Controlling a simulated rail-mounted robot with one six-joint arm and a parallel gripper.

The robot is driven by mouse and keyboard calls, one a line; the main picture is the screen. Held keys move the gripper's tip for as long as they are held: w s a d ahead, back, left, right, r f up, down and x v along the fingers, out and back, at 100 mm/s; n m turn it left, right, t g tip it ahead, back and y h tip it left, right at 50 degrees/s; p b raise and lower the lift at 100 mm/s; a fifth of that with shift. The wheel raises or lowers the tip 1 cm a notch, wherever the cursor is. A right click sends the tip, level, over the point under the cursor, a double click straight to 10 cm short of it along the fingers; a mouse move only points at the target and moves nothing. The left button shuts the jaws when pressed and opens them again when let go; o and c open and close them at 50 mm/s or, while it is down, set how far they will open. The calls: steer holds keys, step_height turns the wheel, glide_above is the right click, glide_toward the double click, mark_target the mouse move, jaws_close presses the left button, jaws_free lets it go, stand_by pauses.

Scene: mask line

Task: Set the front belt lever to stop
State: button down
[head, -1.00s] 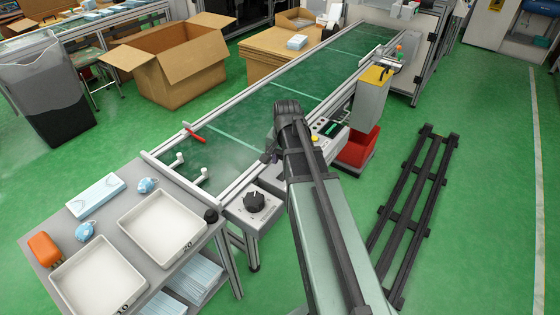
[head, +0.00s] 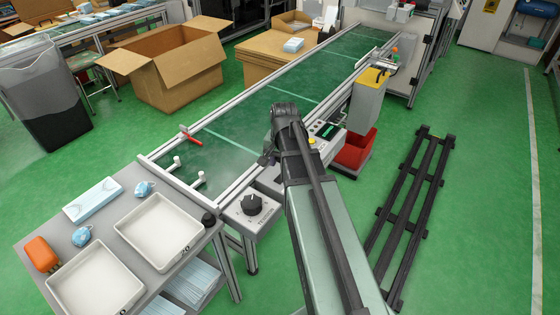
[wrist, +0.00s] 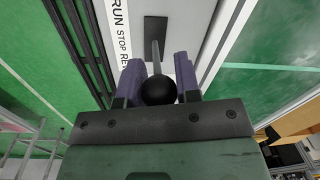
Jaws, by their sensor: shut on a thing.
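The front belt lever shows in the wrist view as a thin grey stalk with a black ball knob (wrist: 158,90), rising from a dark slot in a pale panel. My gripper (wrist: 158,84) is shut on the lever, with a purple finger on each side of the knob. A label (wrist: 122,35) reading RUN, STOP and a partly hidden REV runs beside the slot. I cannot tell for sure which mark the lever stands at. In the head view my gripper (head: 268,158) is small and dark at the belt's near side rail, and the lever is hidden there.
The green conveyor belt (head: 230,128) runs beside my gripper. A black dial (head: 252,204) sits on a box at the belt's near end. A panel with a display (head: 326,131) and a red bin (head: 355,150) stand right of my arm. Trays (head: 160,226) lie on the front table.

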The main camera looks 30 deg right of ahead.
stand_by(0.3)
steer(key=c, duration=0.8)
jaws_free()
steer(key=shift+r, duration=0.1)
steer(key=r+p, duration=1.1)
steer(key=shift+s+d, duration=0.25)
steer(key=shift+s, duration=0.05)
steer(key=shift+f, duration=0.15)
